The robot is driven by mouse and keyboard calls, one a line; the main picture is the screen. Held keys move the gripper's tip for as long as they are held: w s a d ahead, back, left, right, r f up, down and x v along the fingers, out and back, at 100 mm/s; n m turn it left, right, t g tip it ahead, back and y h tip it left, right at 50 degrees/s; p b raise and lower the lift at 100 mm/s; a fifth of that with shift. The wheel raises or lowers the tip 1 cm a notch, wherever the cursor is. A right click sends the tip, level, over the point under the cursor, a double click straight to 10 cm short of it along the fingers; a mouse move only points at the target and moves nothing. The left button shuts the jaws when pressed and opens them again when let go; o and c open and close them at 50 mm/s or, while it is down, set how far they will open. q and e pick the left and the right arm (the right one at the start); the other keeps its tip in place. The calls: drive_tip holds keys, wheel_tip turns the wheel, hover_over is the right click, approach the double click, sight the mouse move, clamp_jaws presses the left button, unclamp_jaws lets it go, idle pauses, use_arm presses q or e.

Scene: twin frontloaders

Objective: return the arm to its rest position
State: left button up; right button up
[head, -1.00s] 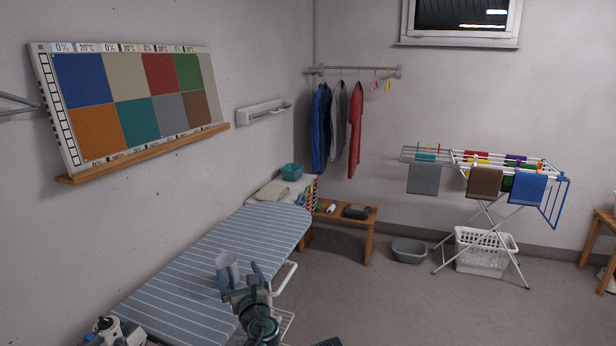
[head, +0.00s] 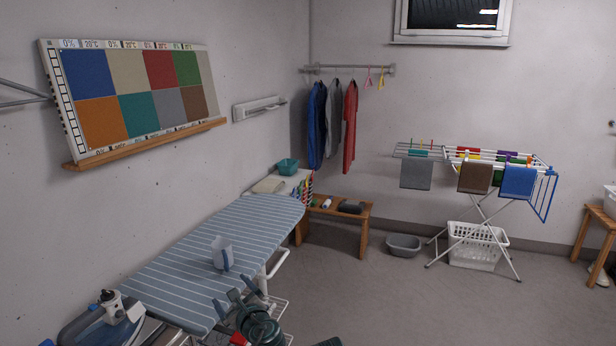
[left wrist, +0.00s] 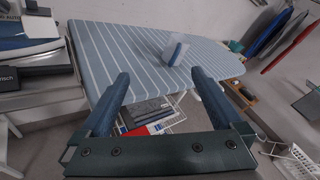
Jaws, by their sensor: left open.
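My left gripper (head: 234,297) is open and empty, beside the near right edge of the striped ironing board (head: 190,265). Its two spread fingers also show in the left wrist view (left wrist: 160,76), with nothing between their tips. A small white and blue cup (head: 222,254) stands on the board, beyond the fingers and apart from them; it also shows in the left wrist view (left wrist: 174,50).
An iron (head: 113,305) is at the board's near left end. A wooden bench (head: 340,213), a grey basin (head: 404,245) and a drying rack (head: 480,205) stand farther back. The floor (head: 370,295) right of the board is clear.

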use_arm(q)
drive_tip(key=s+d+f+n+g+h+b, duration=0.1)
drive_tip(key=s+d+f+n+g+b, duration=0.15)
drive_tip(key=s+f+n, duration=0.45)
drive_tip(key=s+d+f+n+g+h+b, duration=0.15)
drive_tip(key=f+n+g, duration=0.3)
drive_tip(key=f, duration=0.55)
drive_tip(key=s+d+f+n+g+h+b, duration=0.45)
drive_tip(key=s+d+f+n+g, duration=0.35)
drive_tip(key=s, duration=0.6)
wheel_tip(320, 180, up, 11)
drive_tip(key=d+t+p, duration=0.1)
drive_tip(key=p, duration=1.1)
drive_tip(key=shift+d+n+t+p, duration=0.15)
drive_tip(key=shift+n+t+p, duration=0.15)
drive_tip(key=shift+n+p, duration=0.15)
